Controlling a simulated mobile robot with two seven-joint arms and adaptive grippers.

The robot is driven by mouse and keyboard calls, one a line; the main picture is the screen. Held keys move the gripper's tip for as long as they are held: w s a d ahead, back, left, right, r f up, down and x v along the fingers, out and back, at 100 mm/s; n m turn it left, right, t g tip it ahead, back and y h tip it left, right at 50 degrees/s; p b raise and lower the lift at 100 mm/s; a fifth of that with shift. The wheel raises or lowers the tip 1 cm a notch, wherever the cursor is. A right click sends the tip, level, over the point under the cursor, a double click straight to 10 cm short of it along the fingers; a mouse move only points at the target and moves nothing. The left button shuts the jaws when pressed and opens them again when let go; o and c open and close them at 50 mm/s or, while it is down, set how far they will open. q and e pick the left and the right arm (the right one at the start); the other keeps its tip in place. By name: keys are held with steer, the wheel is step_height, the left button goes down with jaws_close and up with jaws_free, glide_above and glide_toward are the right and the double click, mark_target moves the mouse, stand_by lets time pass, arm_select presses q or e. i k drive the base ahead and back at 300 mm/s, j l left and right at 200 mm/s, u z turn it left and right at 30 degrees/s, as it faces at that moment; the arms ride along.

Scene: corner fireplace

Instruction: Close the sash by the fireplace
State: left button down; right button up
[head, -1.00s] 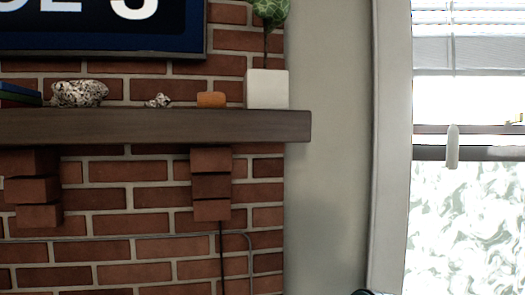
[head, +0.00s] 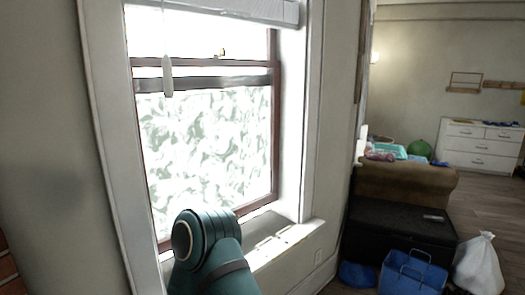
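The sash window (head: 208,160) stands left of the middle in the head view, in a white frame. Its lower sash has a dark brown border and frosted, patterned glass. A dark meeting rail (head: 205,80) crosses it near the top, with a small latch (head: 221,54) above. I cannot tell for sure whether the lower sash is fully down, as my arm covers part of its bottom edge. A teal part of my own arm rises in front of the sill. Neither gripper is in view.
A white blind (head: 225,10) with a hanging wand (head: 167,75) covers the window top. The white sill (head: 285,240) juts out below. To the right stand a black chest (head: 400,232), a blue basket (head: 412,272), a white bag (head: 478,265) and a brown couch (head: 405,182).

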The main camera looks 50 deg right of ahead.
mark_target(163, 245)
steer(key=z, duration=1.35)
steer(key=i+l+u, duration=0.1)
steer(key=l, duration=0.25)
steer(key=i+l+u, duration=0.1)
steer(key=l, duration=0.3)
steer(key=l+u, duration=0.1)
steer(key=l, duration=0.25)
steer(key=i+l+u, duration=0.1)
steer(key=l+u, duration=0.15)
steer(key=l, duration=0.25)
steer(key=i+l+u, duration=0.2)
steer(key=l, duration=0.3)
steer(key=l+u, duration=0.25)
steer(key=l, duration=0.2)
steer(key=l+u, duration=0.3)
steer(key=l, duration=0.15)
steer(key=i+l+u, duration=0.1)
steer(key=l+u, duration=0.15)
steer(key=l, duration=0.2)
steer(key=l+u, duration=0.3)
steer(key=l, duration=0.15)
